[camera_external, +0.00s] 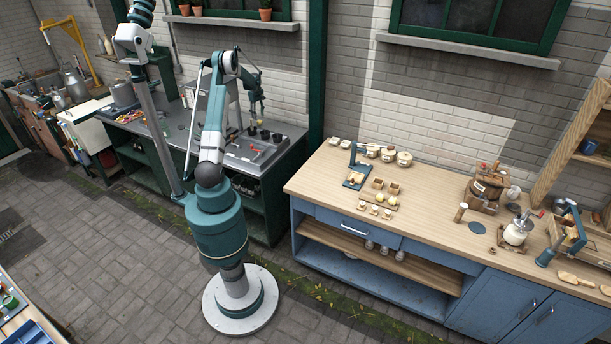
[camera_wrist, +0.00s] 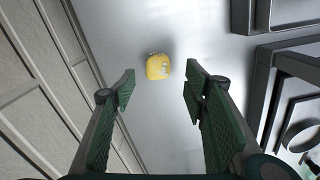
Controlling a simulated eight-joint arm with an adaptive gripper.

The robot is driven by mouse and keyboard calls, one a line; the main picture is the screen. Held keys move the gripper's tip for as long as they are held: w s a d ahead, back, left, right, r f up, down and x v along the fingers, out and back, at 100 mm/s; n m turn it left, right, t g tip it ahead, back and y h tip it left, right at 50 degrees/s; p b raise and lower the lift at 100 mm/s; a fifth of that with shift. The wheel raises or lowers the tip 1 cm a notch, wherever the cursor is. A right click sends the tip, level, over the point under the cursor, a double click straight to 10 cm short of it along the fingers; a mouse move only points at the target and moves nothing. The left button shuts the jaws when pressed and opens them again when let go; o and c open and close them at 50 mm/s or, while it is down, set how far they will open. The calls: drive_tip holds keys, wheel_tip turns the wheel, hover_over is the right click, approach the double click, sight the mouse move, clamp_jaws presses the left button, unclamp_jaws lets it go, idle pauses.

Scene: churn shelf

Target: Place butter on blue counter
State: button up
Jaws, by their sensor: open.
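The butter is a small yellow block (camera_wrist: 158,67) on a grey metal surface in the wrist view. My gripper (camera_wrist: 160,82) is open, with its green fingers reaching down on either side of the butter's line and nothing between them. The butter lies beyond the fingertips, apart from both. In the external view my gripper (camera_external: 257,108) hangs over the green workbench (camera_external: 188,124) on the left; the butter is too small to make out clearly there. The blue counter (camera_external: 430,205), with a wooden top and blue cabinets, stands to the right.
Dark metal trays or frames (camera_wrist: 285,80) lie right of the butter in the wrist view. A brick wall (camera_wrist: 50,90) is on its left. The blue counter holds jars, a wooden churn (camera_external: 484,192) and small blocks on boards; its front middle is bare.

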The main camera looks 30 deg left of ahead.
sight(259, 121)
drive_tip(key=shift+f, duration=0.5)
drive_tip(key=shift+w+d+f, duration=0.15)
drive_tip(key=shift+f, duration=2.45)
drive_tip(key=c, duration=1.1)
drive_tip(key=shift+o, duration=0.2)
drive_tip(key=shift+r, duration=0.1)
drive_tip(key=shift+r, duration=4.95)
